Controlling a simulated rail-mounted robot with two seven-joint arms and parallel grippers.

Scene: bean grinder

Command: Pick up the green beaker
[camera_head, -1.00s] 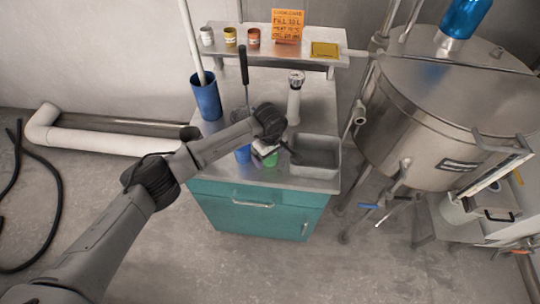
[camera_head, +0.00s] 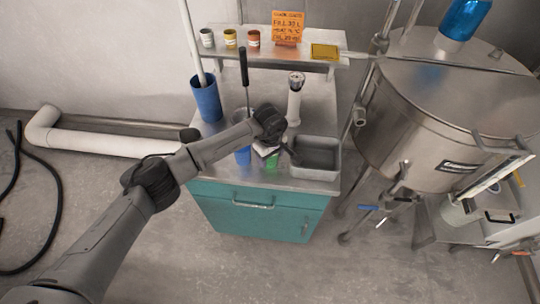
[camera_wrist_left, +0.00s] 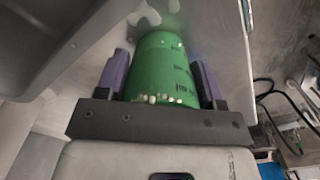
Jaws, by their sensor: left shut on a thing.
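The green beaker (camera_head: 272,162) shows only in part in the head view, below my left gripper (camera_head: 267,149) at the front of the counter. In the left wrist view the beaker (camera_wrist_left: 165,65) sits between the purple fingers of my left gripper (camera_wrist_left: 162,82), which is shut on it. Dark marks show on its side, and small pale pieces show near the gripper base. I cannot tell whether its base touches the counter. My right gripper is in neither view.
A blue beaker (camera_head: 243,155) stands close to the left of the green one. The sink (camera_head: 316,158) lies to the right. A white-handled tool (camera_head: 295,98) stands behind. A tall blue container (camera_head: 207,100) is at the counter's left, below a shelf (camera_head: 275,55) with several small jars.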

